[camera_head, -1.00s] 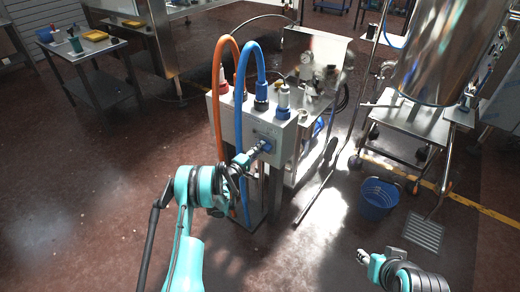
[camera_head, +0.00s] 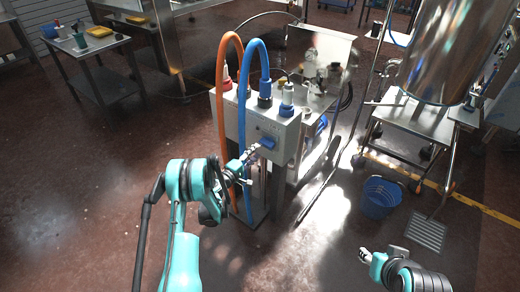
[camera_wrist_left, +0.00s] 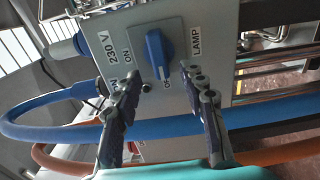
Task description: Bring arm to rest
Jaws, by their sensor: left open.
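My left arm comes in from the lower left, with its gripper (camera_head: 250,160) in front of the grey control box (camera_head: 227,119). In the left wrist view the two fingers of this gripper (camera_wrist_left: 160,74) are spread apart with nothing between them. The blue rotary switch (camera_wrist_left: 156,52) shows past the fingertips and stands clear of them. The switch (camera_head: 268,143) also shows in the head view, just beyond the gripper. Labels "ON", "230 V" and "LAMP" are around it; one label is partly hidden. My right gripper (camera_head: 366,255) is at the lower right, small and apart from everything.
An orange hose (camera_head: 221,95) and a blue hose (camera_head: 242,105) hang close beside the left gripper. A blue bucket (camera_head: 378,198) stands on the floor, right of the box. A steel tank (camera_head: 448,50) on a wheeled frame is at the right. Floor at left is open.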

